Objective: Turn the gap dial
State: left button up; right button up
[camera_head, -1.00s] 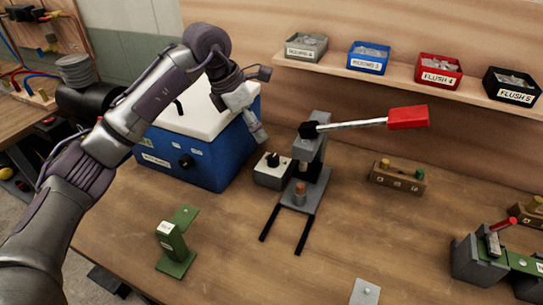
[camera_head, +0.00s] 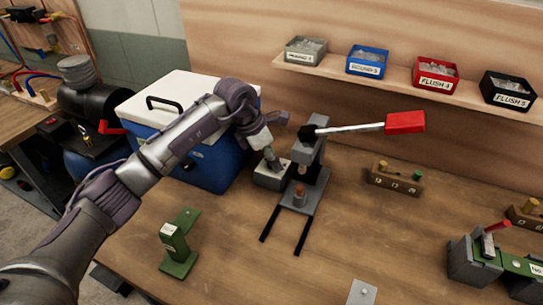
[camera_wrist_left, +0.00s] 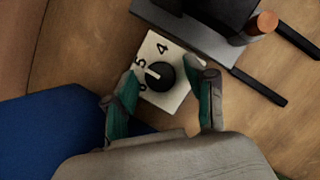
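The gap dial is a black round knob (camera_wrist_left: 160,76) on the white top of a small box. In the left wrist view its white mark points left, toward the side with the 5 and a partly hidden 6; a 4 stands above. In the head view the dial box (camera_head: 271,178) sits left of the grey press (camera_head: 311,165), and the knob is hidden by my left gripper (camera_head: 272,164). In the left wrist view my left gripper (camera_wrist_left: 164,108) is open, its green-padded fingers apart on either side of the knob. My right gripper is not in view.
The press lever with its red handle (camera_head: 405,122) reaches right over the bench. A blue cooler (camera_head: 215,165) stands close on the left. A green bracket (camera_head: 178,245) is in front. Labelled bins stand on the shelf (camera_head: 400,81) behind.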

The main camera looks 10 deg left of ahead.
pick_arm(q)
grip_shut()
jog(key=shift+n, duration=0.3)
jog(key=n+t+y+b, duration=0.1)
jog(key=n, duration=0.1)
jog(key=n+b, duration=0.2)
jog(key=n, duration=0.1)
jog(key=shift+d+n+t+y, duration=0.1)
jog(key=shift+n+t+y, duration=0.2)
jog(key=shift+t+y, duration=0.1)
jog(key=n+y+b, duration=0.1)
jog(key=n+b, duration=0.1)
jog(key=n, duration=0.2)
jog(key=shift+d, duration=0.1)
jog(key=shift+n+y+b, duration=0.5)
jog(key=shift+n+b, duration=0.1)
jog(key=shift+n, duration=0.2)
jog(key=shift+r, duration=0.1)
